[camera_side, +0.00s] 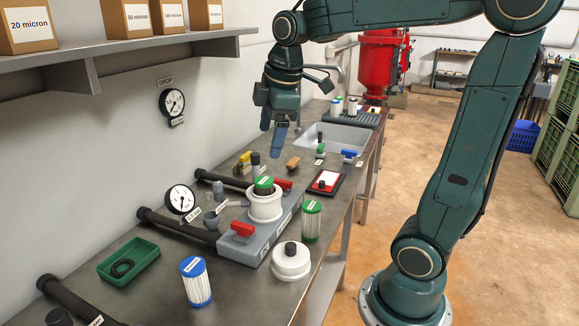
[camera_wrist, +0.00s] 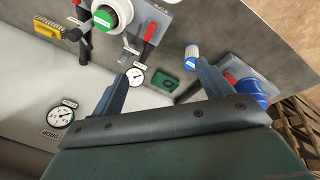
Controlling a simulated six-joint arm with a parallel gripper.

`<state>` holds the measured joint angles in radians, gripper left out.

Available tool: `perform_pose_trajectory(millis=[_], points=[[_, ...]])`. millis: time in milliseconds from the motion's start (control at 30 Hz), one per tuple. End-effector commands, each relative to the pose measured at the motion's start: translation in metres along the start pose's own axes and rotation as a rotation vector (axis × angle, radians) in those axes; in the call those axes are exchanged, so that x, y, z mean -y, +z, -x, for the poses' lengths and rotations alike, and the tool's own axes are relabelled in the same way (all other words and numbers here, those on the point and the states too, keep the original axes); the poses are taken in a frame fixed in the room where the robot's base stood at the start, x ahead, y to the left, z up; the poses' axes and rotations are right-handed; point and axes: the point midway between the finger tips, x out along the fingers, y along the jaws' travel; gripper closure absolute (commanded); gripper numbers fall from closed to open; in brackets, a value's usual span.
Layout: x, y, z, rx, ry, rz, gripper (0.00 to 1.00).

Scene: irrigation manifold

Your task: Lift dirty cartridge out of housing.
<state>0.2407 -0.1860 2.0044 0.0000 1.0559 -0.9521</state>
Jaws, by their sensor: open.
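The white housing (camera_side: 265,207) stands open on the grey manifold block, with a green-capped cartridge (camera_side: 263,187) sitting in it. Only its top shows; how dirty it is cannot be seen. In the wrist view the cartridge's green cap (camera_wrist: 104,18) and the white housing ring (camera_wrist: 122,10) are at the top, left of centre. My gripper (camera_side: 274,138) is above the bench, higher than the housing and apart from it. In the wrist view my gripper (camera_wrist: 164,70) has its fingers spread wide with nothing between them.
Red-handled valves (camera_side: 243,230) flank the housing. A white lid (camera_side: 291,262), a green-capped cartridge (camera_side: 311,222) and a blue-capped cartridge (camera_side: 196,284) stand nearby on the bench. A green tray (camera_side: 143,268) is at front left. A gauge (camera_side: 180,199) stands left of the housing. The sink (camera_side: 345,135) lies behind.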

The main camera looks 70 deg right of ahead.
Motion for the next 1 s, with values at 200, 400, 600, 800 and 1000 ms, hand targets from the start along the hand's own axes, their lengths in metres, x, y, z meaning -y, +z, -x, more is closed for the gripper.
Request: perform_pose_trajectory(millis=[200,400,600,800,1000], points=[[-0.053,-0.003,-0.022,0.048,-0.055,0.209,0.22],[-0.098,0.002,-0.048,0.072,-0.115,0.404,0.22],[-0.141,0.015,-0.080,0.077,-0.182,0.597,0.22],[-0.173,0.031,-0.110,0.065,-0.240,0.760,0.22],[-0.187,0.040,-0.125,0.053,-0.268,0.844,0.22]])
